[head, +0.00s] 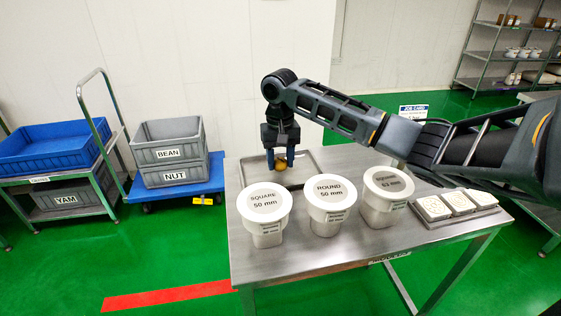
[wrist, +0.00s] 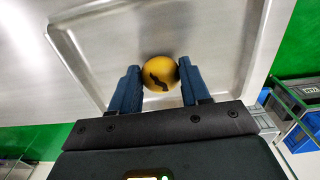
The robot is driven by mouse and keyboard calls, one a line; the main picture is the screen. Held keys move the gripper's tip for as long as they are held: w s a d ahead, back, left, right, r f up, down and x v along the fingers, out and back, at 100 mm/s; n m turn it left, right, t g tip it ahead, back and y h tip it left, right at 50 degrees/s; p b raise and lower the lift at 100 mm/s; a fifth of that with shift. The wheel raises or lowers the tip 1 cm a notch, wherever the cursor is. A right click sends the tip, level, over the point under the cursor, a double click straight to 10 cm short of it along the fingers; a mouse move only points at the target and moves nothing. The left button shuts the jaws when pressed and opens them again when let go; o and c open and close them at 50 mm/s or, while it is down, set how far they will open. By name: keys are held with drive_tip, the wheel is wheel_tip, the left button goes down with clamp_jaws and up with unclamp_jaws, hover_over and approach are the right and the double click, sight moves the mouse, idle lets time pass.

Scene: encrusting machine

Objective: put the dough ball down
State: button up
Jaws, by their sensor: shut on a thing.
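The dough ball (wrist: 160,73) is yellow-orange with a dark mark on its side. My gripper (wrist: 160,84) is shut on it, with one blue finger on each side. In the head view the ball (head: 281,164) shows between the fingertips of my gripper (head: 280,160), which points down over the shallow metal tray (head: 315,157) at the back left of the steel table. The ball is over the tray in both views. I cannot tell whether it touches the tray floor.
Three labelled white cups, square 50 mm (head: 265,203), round 50 mm (head: 328,190) and square 53 mm (head: 387,182), stand in front of the tray. A rack of white blocks (head: 458,204) lies at the table's right. Grey crates (head: 168,152) stand on a blue cart off the table's left.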

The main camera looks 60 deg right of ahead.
sight(280, 159)
drive_tip(key=shift+f, duration=0.45)
drive_tip(key=o, duration=0.8)
drive_tip(key=shift+f, duration=0.1)
wheel_tip(280, 159, up, 12)
drive_tip(key=shift+r, duration=0.1)
